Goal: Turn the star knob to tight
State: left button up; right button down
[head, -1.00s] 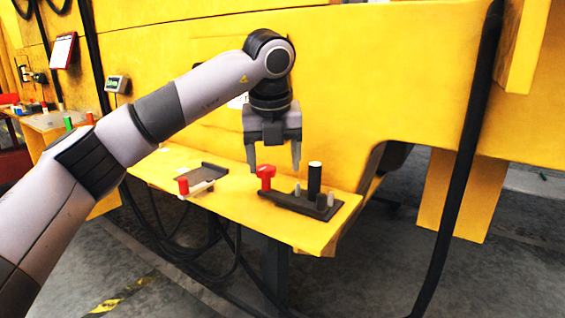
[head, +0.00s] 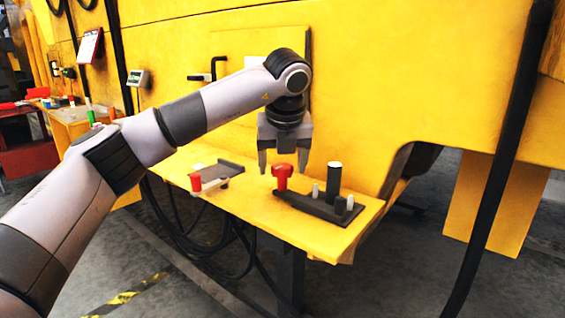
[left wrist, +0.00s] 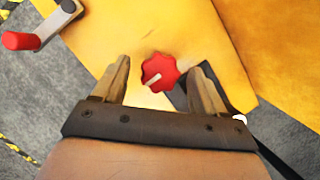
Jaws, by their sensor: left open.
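The red star knob (head: 283,174) stands at the left end of a dark fixture plate (head: 316,207) on the yellow shelf. In the left wrist view the knob (left wrist: 159,71) shows from above, with a pale pointer mark towards the lower left. My left gripper (head: 284,173) points down over the knob, fingers open. In the left wrist view its fingers (left wrist: 160,75) stand to either side of the knob, with gaps on both sides. I cannot tell whether the fingertips are down at the knob's height. No tight marking is readable. My right gripper is not in view.
On the plate stand a tall black post with a white top (head: 334,183) and several grey pegs. Left of it is a crank with a red handle (head: 195,181), near a dark tray (head: 222,170). The yellow shelf (head: 260,215) is clear in front.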

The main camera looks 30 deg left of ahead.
pick_arm(q)
jog(key=shift+c, duration=0.3)
jog(key=c, duration=1)
jog(key=shift+o, duration=0.2)
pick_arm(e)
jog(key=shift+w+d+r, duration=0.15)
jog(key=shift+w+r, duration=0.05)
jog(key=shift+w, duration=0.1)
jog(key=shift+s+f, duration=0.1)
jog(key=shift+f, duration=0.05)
